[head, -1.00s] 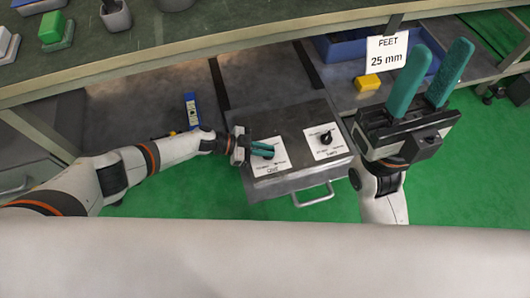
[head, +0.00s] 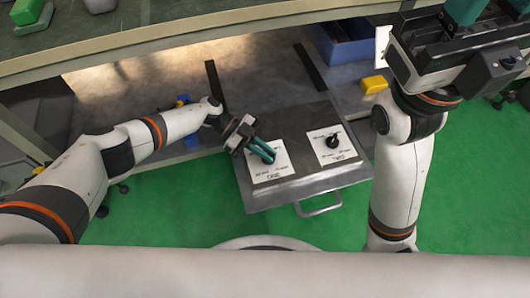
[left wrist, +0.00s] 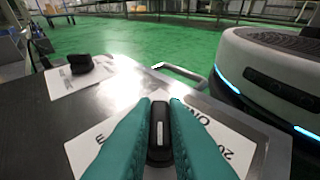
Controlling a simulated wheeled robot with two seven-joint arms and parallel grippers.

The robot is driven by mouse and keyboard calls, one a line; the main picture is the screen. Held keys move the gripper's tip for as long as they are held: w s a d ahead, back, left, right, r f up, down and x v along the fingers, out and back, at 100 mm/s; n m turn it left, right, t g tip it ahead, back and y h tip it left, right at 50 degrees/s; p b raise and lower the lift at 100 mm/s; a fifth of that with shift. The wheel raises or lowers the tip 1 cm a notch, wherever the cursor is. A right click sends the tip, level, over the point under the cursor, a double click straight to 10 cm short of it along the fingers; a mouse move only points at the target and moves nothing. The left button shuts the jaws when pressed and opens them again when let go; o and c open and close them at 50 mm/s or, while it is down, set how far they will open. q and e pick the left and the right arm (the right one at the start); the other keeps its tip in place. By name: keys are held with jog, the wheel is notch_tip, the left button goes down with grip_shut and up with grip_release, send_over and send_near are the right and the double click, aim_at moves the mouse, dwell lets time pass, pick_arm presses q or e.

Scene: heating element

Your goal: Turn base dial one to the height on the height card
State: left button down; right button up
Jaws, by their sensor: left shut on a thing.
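My left gripper (head: 262,152) has its teal fingers shut on the black dial on the left white label (head: 270,172) of the grey box. In the left wrist view the dial (left wrist: 160,130) stands between the fingertips, with a pale mark on top. The label (left wrist: 225,140) is partly covered and its lettering only partly readable. The second dial (head: 333,141) stands free on the right label. The white card (head: 382,42) is mostly hidden behind my right gripper (head: 467,12), whose fingers run out of the top of the head view.
The grey box has a front handle (head: 320,207) over green floor. A yellow block (head: 374,84) and blue bin (head: 338,45) are on the shelf to the right. The worktop edge (head: 200,45) runs above. A dark round base with blue lights shows in the left wrist view.

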pick_arm(q)
jog(key=shift+s+f, duration=0.15)
jog(key=shift+f, duration=0.2)
jog(key=c, duration=1.4)
grip_release()
jog(key=shift+c, duration=0.2)
jog(key=shift+a, duration=0.1)
jog(key=v, duration=1.1)
jog(key=shift+w+r+p, duration=0.4)
jog(key=shift+r, duration=0.05)
